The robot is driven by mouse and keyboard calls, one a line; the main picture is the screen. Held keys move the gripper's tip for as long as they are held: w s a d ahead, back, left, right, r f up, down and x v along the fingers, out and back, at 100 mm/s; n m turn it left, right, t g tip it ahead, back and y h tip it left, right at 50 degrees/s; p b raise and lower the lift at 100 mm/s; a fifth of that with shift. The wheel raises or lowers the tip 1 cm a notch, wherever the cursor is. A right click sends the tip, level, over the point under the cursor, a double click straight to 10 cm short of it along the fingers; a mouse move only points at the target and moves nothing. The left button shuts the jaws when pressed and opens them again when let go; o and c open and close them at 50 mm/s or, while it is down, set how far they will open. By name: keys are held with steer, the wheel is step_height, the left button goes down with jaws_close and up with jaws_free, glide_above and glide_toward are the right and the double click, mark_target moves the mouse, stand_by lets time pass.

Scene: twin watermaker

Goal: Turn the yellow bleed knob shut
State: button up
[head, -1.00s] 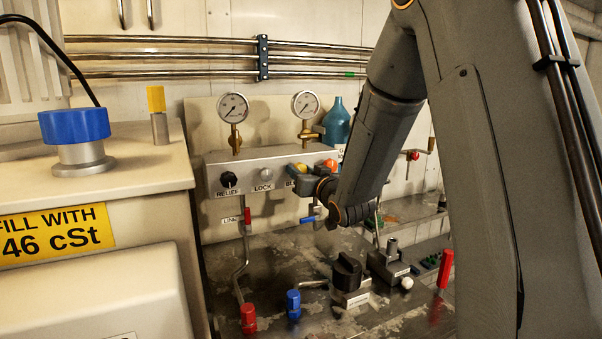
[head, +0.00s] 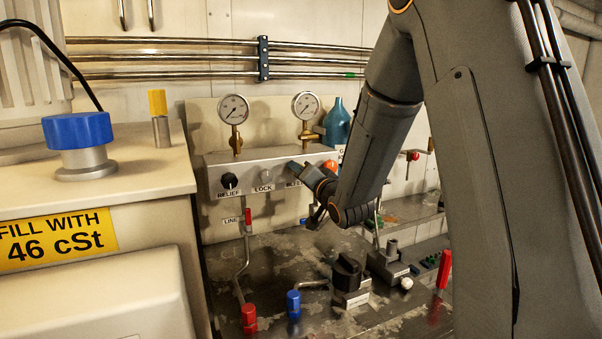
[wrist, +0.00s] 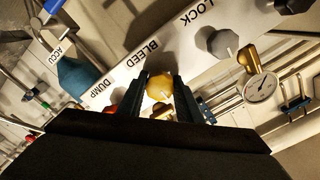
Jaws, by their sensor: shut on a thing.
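The yellow bleed knob (wrist: 160,88) shows in the wrist view on the pale manifold panel, beside the BLEED label (wrist: 139,56). A pale pointer mark shows on its face. My gripper (wrist: 163,90) is shut on it, with one dark finger on each side. In the head view my gripper (head: 312,178) is at the panel front (head: 240,172), right of the LOCK knob, and covers the yellow knob and part of its label.
The grey LOCK knob (head: 266,175) and black RELIEF knob (head: 229,181) are to the left. An orange-red knob (head: 331,165) is close on the right. Two gauges (head: 234,109) stand above. Below are a black rotary knob (head: 347,272) and red and blue hose ends.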

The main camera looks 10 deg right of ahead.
stand_by(0.4)
steer(key=o, duration=1)
steer(key=shift+o, duration=0.2)
steer(key=s+d+b, duration=0.1)
steer(key=s, duration=0.6)
steer(key=shift+s+d+b, duration=0.3)
steer(key=shift+s, duration=0.05)
steer(key=shift+f, duration=0.1)
